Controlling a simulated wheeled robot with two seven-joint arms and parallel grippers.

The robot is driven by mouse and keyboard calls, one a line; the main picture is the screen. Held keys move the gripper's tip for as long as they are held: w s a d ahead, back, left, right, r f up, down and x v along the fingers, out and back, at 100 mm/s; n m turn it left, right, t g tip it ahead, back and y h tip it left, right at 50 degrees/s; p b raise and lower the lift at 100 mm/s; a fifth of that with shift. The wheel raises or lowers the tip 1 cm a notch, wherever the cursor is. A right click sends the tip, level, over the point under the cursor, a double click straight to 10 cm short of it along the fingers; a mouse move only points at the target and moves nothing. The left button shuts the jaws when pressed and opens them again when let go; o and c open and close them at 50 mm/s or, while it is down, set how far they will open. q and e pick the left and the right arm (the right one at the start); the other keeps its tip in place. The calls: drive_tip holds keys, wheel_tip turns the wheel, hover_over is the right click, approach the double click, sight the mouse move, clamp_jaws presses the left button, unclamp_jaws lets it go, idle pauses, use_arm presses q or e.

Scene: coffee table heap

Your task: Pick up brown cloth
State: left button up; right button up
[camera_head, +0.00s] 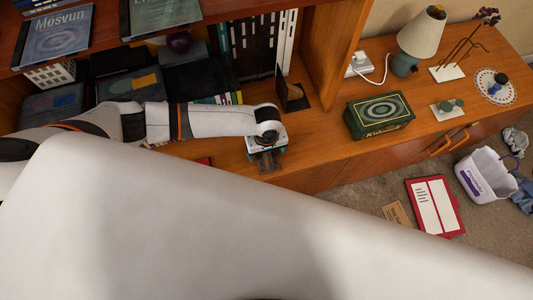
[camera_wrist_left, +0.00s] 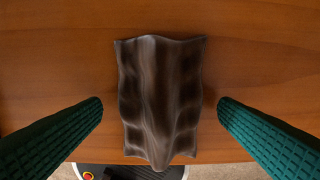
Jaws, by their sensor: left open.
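The brown cloth (camera_wrist_left: 158,75) lies crumpled in lengthwise folds on the wooden cabinet top in the left wrist view. Its lower end reaches the front edge. My left gripper (camera_wrist_left: 160,103) is open, with one green ridged finger on either side of the cloth and a gap to each side. Neither finger touches the cloth. In the head view my left gripper (camera_head: 266,150) points down over the cabinet top, and the brown cloth (camera_head: 268,165) shows partly below it. My right gripper is not in view.
A dark upright frame (camera_head: 292,94) stands just behind the gripper. A green tin box (camera_head: 380,115) stands to the right, with a lamp (camera_head: 420,40) farther back. Shelves with books and binders (camera_head: 262,48) rise behind. A white basket (camera_head: 486,176) and red folder (camera_head: 435,205) lie on the floor.

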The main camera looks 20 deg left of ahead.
use_arm(q)
drive_tip(key=c, duration=1)
drive_tip(key=shift+r, duration=0.2)
drive_tip(key=shift+c, duration=0.6)
drive_tip(key=shift+r, duration=0.45)
clamp_jaws()
wheel_tip(320, 180, up, 9)
drive_tip(key=shift+f+p, duration=0.1)
drive_tip(key=shift+p, duration=0.8)
